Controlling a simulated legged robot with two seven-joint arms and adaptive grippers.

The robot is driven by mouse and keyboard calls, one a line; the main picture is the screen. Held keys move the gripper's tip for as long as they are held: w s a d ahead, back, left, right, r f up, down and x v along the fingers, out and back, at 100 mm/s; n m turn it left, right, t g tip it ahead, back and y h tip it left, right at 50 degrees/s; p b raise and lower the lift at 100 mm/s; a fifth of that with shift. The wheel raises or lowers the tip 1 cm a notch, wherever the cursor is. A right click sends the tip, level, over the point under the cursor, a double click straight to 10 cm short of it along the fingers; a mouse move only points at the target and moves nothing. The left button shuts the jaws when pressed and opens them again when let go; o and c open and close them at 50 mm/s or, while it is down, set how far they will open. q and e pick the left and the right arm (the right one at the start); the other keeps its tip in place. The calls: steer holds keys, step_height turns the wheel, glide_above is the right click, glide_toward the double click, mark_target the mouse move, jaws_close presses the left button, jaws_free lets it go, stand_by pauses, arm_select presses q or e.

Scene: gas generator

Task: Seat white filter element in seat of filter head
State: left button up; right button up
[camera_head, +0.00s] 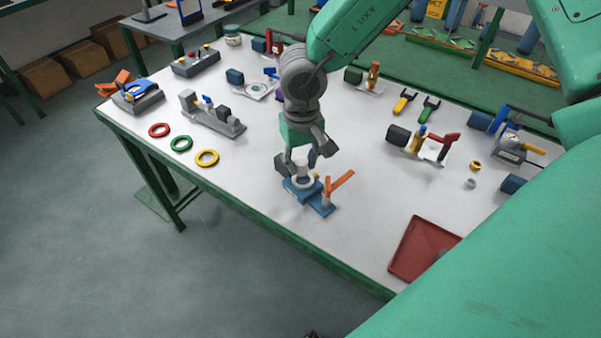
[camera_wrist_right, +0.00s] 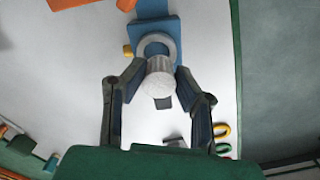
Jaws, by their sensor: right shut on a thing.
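My right gripper (camera_head: 307,160) is shut on the white filter element (camera_wrist_right: 158,82), which shows between the fingertips in the right wrist view. In that view the gripper (camera_wrist_right: 158,78) points at the blue filter head (camera_wrist_right: 150,28). The head has a pale ring-shaped seat (camera_wrist_right: 156,45), and the element's far end overlaps this ring in the picture. I cannot tell whether they touch. In the head view the blue filter head (camera_head: 318,201) stands on the table under the gripper, with an orange lever (camera_head: 341,182) at its right. The fingers partly hide the element there. My left gripper is not visible.
The white table (camera_head: 280,228) has a green edge. Red (camera_head: 159,130), green (camera_head: 181,143) and yellow (camera_head: 207,158) rings lie left of the filter head. A red tray (camera_head: 411,262) lies at the front right. Several fixtures stand behind. The table just in front of the head is clear.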

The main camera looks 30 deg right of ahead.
mark_target(302, 173)
steer(key=f, duration=0.1)
steer(key=d+f, duration=0.1)
steer(key=f, duration=0.1)
steer(key=shift+f+b, duration=0.2)
steer(key=shift+b, duration=0.15)
steer(key=shift+f, duration=0.3)
steer(key=shift+c, duration=0.3)
steer(key=shift+s, duration=0.1)
steer(key=shift+c, duration=0.8)
steer(key=shift+a, duration=0.2)
jaws_close()
steer(key=o, duration=1)
jaws_free()
steer(key=shift+a, duration=0.15)
steer(key=shift+o, duration=0.2)
steer(key=shift+a+r, duration=0.1)
steer(key=shift+a, duration=0.05)
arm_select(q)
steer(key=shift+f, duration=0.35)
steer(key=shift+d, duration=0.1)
